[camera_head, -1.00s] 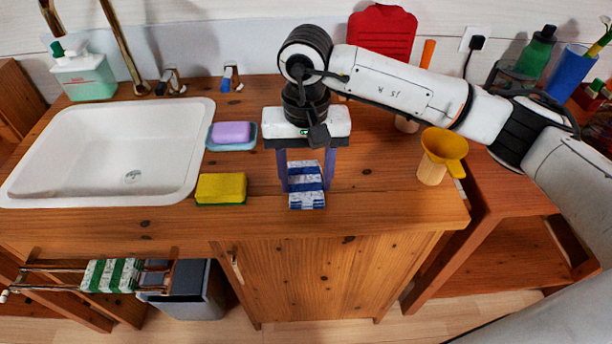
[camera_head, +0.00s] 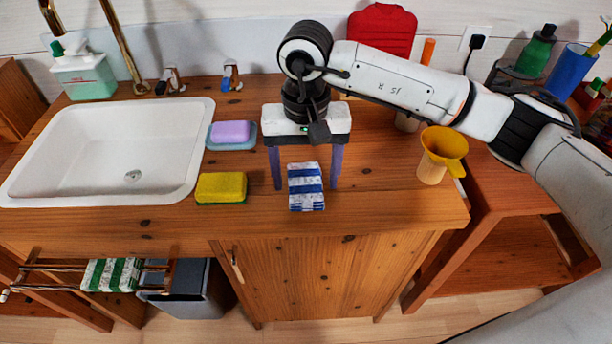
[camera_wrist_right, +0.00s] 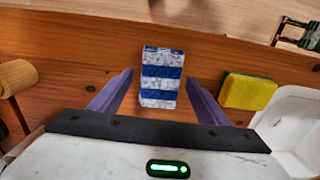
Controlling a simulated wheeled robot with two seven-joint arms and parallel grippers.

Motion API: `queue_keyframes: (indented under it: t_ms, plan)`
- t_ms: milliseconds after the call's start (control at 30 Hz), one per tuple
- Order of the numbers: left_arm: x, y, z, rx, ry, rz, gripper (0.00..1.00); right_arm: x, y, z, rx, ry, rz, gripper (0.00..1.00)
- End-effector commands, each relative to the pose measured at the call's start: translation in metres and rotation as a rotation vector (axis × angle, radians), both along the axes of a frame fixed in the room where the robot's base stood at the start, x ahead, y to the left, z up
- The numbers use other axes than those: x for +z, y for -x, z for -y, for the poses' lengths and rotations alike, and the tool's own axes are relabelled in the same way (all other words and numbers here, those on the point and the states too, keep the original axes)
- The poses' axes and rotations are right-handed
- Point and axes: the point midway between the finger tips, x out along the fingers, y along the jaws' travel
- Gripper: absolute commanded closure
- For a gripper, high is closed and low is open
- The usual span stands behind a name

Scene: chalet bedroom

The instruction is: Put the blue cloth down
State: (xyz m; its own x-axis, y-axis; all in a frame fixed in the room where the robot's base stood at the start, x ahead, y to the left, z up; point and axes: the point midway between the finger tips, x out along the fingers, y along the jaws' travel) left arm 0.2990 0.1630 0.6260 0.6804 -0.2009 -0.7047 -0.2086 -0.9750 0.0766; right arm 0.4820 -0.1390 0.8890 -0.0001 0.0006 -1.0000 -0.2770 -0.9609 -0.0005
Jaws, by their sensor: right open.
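The blue cloth (camera_head: 306,187), folded with blue and white stripes, lies flat on the wooden counter (camera_head: 262,235) near its front edge. It also shows in the right wrist view (camera_wrist_right: 161,78), between and beyond the fingertips. My right gripper (camera_head: 307,170) is open above the counter, with one purple finger on each side of the cloth and a gap to each. In the right wrist view the fingers (camera_wrist_right: 158,98) are spread wide and hold nothing. My left gripper is not in view.
A yellow sponge (camera_head: 221,187) lies left of the cloth, with a purple soap (camera_head: 231,132) on a blue dish behind it. A white sink (camera_head: 110,150) fills the left. A yellow funnel (camera_head: 444,146) stands to the right. A green-striped cloth (camera_head: 112,274) hangs on a rail below.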

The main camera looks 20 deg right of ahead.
Motion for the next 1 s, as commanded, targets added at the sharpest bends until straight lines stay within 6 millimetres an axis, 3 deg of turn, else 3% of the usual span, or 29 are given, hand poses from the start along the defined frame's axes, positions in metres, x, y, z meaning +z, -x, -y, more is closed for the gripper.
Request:
queue_keyframes:
  t_ms: [300, 500, 700, 1000]
  plan:
    - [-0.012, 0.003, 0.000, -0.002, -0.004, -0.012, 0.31, 0.069, -0.001, 0.000, 0.001, -0.001, 0.005, 0.31]
    - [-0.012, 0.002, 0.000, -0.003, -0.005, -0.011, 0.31, 0.100, -0.001, 0.000, 0.000, 0.000, 0.003, 0.31]
    - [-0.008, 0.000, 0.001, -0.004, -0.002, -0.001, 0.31, 0.111, 0.000, 0.000, 0.000, 0.000, 0.000, 0.31]
    - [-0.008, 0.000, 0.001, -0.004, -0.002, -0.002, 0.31, 0.111, 0.000, 0.000, 0.000, 0.000, 0.000, 0.31]
